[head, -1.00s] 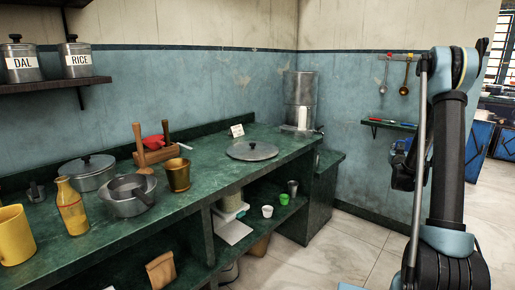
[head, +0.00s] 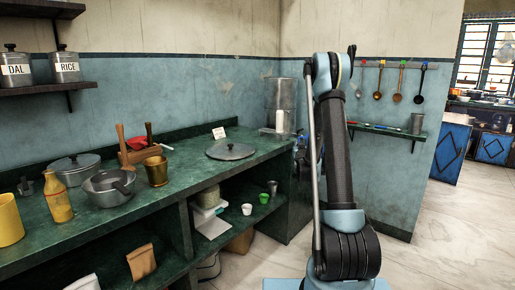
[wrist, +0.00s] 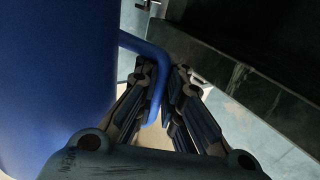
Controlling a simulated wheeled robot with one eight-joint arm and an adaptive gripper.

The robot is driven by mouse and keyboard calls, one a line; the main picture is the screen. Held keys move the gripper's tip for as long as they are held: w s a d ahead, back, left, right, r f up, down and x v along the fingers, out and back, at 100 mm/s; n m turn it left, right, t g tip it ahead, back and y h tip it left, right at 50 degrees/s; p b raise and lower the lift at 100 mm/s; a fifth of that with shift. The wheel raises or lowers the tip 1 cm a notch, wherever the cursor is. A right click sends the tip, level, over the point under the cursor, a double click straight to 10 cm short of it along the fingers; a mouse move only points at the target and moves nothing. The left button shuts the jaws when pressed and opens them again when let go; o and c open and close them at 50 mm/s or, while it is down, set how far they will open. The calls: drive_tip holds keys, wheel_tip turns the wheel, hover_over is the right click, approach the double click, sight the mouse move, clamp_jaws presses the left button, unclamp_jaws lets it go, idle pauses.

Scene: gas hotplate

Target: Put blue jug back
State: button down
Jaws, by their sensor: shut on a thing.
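The blue jug (wrist: 55,75) fills the left side of the wrist view, close to the camera. Its rim and base are out of frame. Its bent handle (wrist: 157,70) runs between the two fingers of my gripper (wrist: 168,100). My gripper is shut on this handle, and the jug's body is beside the left finger. In the head view my arm stands right of the counter, and neither the jug nor my gripper can be made out there.
A dark counter edge (wrist: 240,75) runs close to the right of my gripper. The green counter (head: 190,195) holds a steel pan (head: 108,187), a yellow bottle (head: 57,200), a brass tumbler (head: 155,171) and a round lid (head: 230,150). A wall shelf (head: 385,131) is behind my arm. Floor at right is clear.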

drive_tip(key=shift+d, duration=0.35)
idle(0.7)
